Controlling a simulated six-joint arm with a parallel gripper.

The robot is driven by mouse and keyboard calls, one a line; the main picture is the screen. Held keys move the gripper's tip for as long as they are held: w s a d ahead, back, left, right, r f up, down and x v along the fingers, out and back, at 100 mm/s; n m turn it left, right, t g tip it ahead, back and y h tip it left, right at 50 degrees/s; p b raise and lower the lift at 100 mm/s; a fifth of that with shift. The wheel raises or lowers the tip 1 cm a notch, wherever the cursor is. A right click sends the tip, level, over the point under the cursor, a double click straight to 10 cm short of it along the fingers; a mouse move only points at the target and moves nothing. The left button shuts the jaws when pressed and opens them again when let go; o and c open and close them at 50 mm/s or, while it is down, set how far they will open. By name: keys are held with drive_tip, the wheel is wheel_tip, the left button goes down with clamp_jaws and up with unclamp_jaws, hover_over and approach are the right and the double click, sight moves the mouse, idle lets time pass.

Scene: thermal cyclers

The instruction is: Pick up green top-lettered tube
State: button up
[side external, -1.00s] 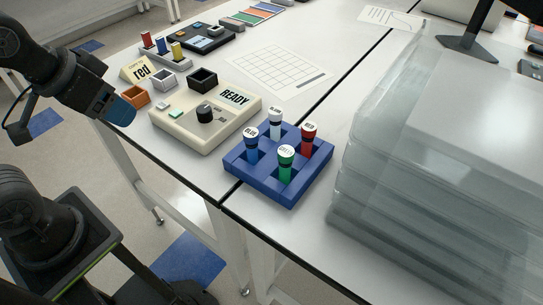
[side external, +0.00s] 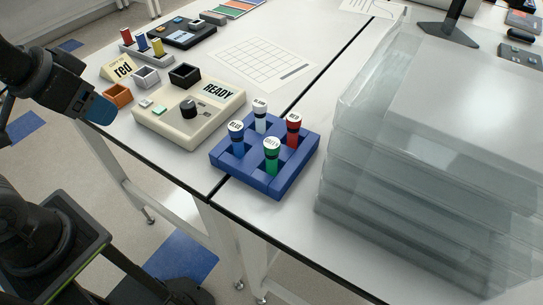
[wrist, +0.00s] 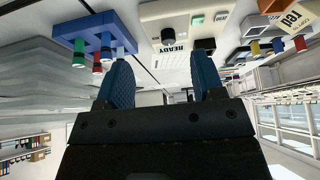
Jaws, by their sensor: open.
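The green tube (side external: 271,163), with a white lettered top too small to read surely, stands upright in the near corner of a blue rack (side external: 262,187). The rack also holds a blue tube (side external: 237,146), a white tube (side external: 260,122) and a red tube (side external: 292,136), each with a white lettered top. My gripper (side external: 103,108) is left of the rack, apart from all tubes. The wrist view is upside down; there my open, empty gripper (wrist: 162,75) shows two blue fingers, with the green tube (wrist: 79,55) to their left.
A beige READY device (side external: 183,125) lies between my gripper and the rack. Small orange (side external: 117,94), white and black open boxes and a "red" sign (side external: 123,69) are behind it. Stacked clear containers (side external: 400,180) stand right of the rack. A gridded sheet (side external: 262,58) lies flat behind.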

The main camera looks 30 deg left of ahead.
drive_tip(key=w+d+r+m+g, duration=0.1)
drive_tip(key=w+d+r+m, duration=0.2)
drive_tip(key=w+m, duration=0.15)
drive_tip(key=m+g, duration=0.5)
drive_tip(key=m, duration=0.9)
hover_over(272, 143)
drive_tip(key=f, duration=0.2)
drive_tip(key=shift+n, duration=0.25)
drive_tip(key=f, duration=0.8)
drive_tip(key=shift+s+d, duration=0.15)
drive_tip(key=shift+s, duration=0.05)
drive_tip(key=shift+w+a+f, duration=0.1)
drive_tip(key=shift+f, duration=1.25)
drive_tip(key=shift+w+a+f, duration=0.1)
drive_tip(key=shift+f, duration=1.2)
drive_tip(key=shift+c, duration=0.2)
drive_tip(key=c, duration=1)
